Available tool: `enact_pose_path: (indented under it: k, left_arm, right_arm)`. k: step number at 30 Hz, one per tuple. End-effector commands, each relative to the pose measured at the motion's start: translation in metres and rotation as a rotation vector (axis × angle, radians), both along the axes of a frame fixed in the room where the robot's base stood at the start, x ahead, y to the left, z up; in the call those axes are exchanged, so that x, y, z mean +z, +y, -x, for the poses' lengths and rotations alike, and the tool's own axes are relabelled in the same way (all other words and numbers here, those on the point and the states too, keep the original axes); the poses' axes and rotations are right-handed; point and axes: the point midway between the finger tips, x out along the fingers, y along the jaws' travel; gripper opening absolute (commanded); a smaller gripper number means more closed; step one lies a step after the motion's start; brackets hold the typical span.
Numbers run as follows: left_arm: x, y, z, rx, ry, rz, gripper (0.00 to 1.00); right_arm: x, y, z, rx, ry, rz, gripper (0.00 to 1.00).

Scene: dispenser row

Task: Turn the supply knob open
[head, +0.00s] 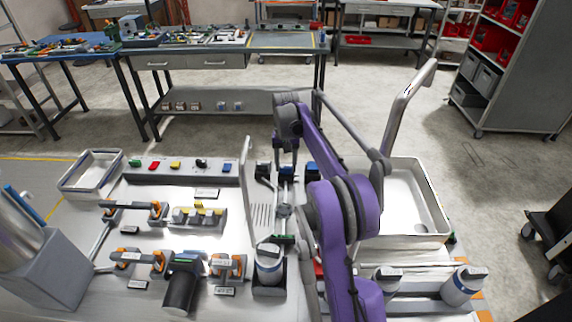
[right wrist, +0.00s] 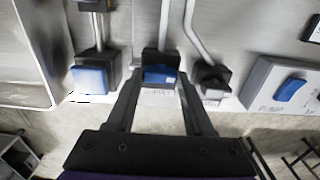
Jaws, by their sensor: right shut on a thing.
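In the head view the right gripper (head: 287,156) hangs down over the knob. The label below the knob is partly hidden by the fingers, and I cannot read it clearly. My left gripper is not in view.
Neighbouring knobs stand close on both sides, a left one (right wrist: 90,80) and a right one (right wrist: 212,80). A grey box with a blue switch (right wrist: 290,90) is farther right. A white basin (head: 425,238) with a tall faucet (head: 400,110) stands right of my arm.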

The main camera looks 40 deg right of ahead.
Motion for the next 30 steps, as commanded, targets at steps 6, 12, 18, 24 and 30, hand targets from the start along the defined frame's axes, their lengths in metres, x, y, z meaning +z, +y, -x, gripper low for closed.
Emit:
enact_pose_path:
  k: [6,12,18,24,30]
  left_arm:
    - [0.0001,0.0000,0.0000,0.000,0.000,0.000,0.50]
    - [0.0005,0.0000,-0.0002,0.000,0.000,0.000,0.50]
    - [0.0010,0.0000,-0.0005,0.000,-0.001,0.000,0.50]
    - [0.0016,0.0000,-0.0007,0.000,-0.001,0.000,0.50]
    - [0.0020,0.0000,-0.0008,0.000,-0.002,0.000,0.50]
  right_arm:
    - [0.0003,0.0001,-0.0001,0.012,0.000,0.000,0.00]
    - [0.0004,0.0000,-0.0001,0.082,0.000,0.000,0.00]
    - [0.0005,0.0000,-0.0001,0.226,0.000,0.000,0.00]
    - [0.0005,0.0000,-0.0001,0.412,0.000,0.000,0.00]
    - [0.0005,-0.0001,-0.0001,0.603,0.000,0.000,0.00]
